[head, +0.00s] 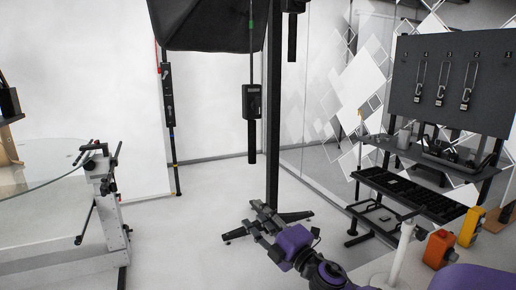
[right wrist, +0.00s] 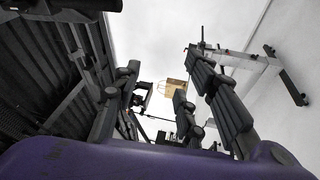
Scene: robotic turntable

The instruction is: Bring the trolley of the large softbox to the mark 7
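The large softbox (head: 205,22) hangs black at the top of the head view. A tall black pole (head: 273,120) runs down beside it to low dark feet (head: 296,216) on the floor, which look like the base of its trolley. My right gripper (head: 262,218) is in front of the pole's lower end and hides part of the base; I cannot tell whether it touches. In the right wrist view its fingers (right wrist: 165,105) stand apart with nothing clearly between them. My left gripper is not in view. I see no mark 7 on the floor.
A white turntable frame with dark clamps (head: 102,190) stands at left. A hanging control box (head: 252,102) is near the pole. At right are a tool board (head: 455,75), a black rack (head: 410,190) and orange blocks (head: 440,248). The floor between (head: 185,235) is clear.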

